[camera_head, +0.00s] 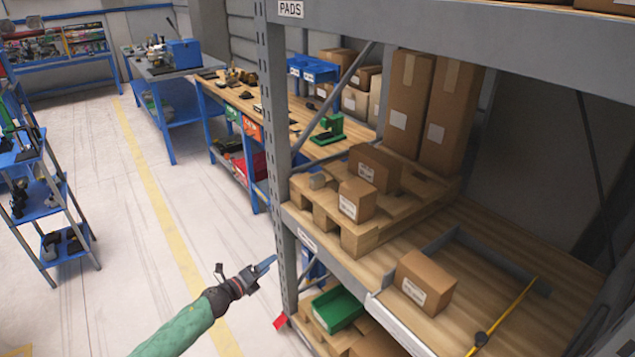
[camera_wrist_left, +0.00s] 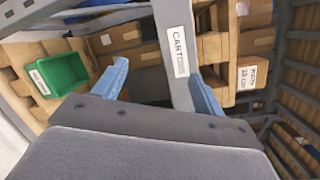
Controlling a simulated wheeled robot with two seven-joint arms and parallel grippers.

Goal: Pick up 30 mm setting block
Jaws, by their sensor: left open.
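My left gripper (camera_head: 246,268) is open and empty, held in the air left of the rack's front post. In the left wrist view its two blue fingers (camera_wrist_left: 163,88) are spread apart, with a rack beam labelled "CART..." beyond them. I cannot identify the 30 mm setting block for sure. My right gripper is not in view.
The rack holds a wooden pallet (camera_head: 378,236) with cartons, a lone carton (camera_head: 425,283) and a green bin (camera_head: 337,308), also in the left wrist view (camera_wrist_left: 63,74). A long workbench (camera_head: 330,148) stands behind. A blue cart (camera_head: 45,200) is at left. The floor between is clear.

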